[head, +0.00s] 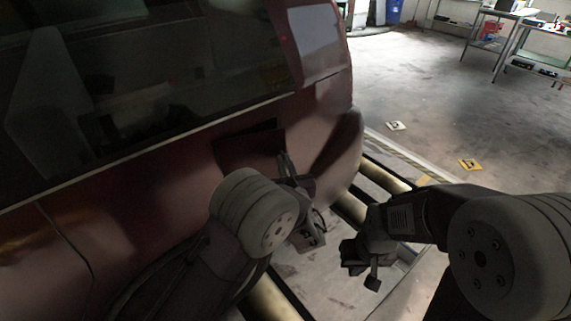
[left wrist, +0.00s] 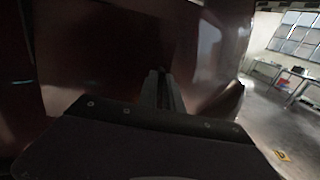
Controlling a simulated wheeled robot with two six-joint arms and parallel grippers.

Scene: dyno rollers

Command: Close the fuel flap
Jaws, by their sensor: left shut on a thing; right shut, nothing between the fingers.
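The fuel flap (head: 250,150) is a dark red, squarish panel on the side of the dark red car (head: 130,225). A black gap shows along its upper edge, so it does not look flush with the body. My left gripper (head: 284,166) is at the flap's right edge, with its fingers shut on it. In the left wrist view the fingers (left wrist: 161,88) reach up against a dark red surface; the grip itself is too dark to make out. My right gripper (head: 362,268) is shut and empty, apart from the car, above the floor to the right.
Metal rollers (head: 350,207) lie in the floor beside the car's rear. A yellow marker (head: 469,165) and a white marker (head: 396,126) lie on the open floor. Work tables (head: 520,40) and a blue bin (head: 394,11) stand far back.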

